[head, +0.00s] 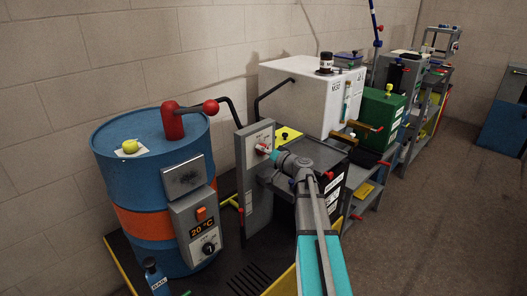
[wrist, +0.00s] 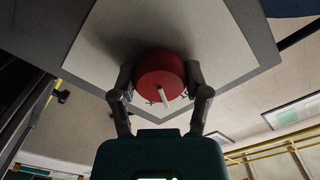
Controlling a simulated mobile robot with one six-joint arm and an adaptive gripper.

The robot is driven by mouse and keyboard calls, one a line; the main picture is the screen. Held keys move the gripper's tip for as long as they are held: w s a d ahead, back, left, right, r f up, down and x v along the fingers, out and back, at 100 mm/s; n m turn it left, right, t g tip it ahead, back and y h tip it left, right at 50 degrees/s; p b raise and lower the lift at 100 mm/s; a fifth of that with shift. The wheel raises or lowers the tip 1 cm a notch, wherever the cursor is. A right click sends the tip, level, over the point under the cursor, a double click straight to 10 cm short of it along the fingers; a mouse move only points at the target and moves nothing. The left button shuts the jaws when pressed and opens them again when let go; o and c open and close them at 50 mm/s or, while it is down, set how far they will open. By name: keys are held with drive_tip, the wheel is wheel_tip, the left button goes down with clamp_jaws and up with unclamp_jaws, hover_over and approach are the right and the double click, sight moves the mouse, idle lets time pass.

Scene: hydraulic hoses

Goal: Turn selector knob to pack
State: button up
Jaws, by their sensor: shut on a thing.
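The selector knob is red and round with a white pointer line. In the wrist view the knob (wrist: 161,76) sits on a pale plate (wrist: 100,52) with a grey border. My gripper (wrist: 162,82) has one dark finger on each side of the knob and is shut on it. In the head view my gripper (head: 271,155) reaches the plate on a grey post (head: 256,190), and only a bit of the red knob (head: 261,149) shows. The plate's lettering is mostly hidden or too small to read, so I cannot tell which mark the pointer faces.
A blue drum (head: 127,187) with an orange band stands left of the post, with a red-handled pump (head: 172,122) and a control box (head: 196,227). A white tank (head: 300,95) and a green box (head: 382,115) stand behind my arm. Open floor (head: 420,220) lies right.

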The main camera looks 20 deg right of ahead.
drive_tip(key=m, duration=1.4)
drive_tip(key=shift+r, duration=0.1)
idle(0.4)
drive_tip(key=o, duration=1.1)
drive_tip(key=shift+s, duration=0.1)
drive_tip(key=v, duration=1.1)
drive_tip(key=shift+s+d, duration=0.15)
drive_tip(key=shift+s, duration=0.25)
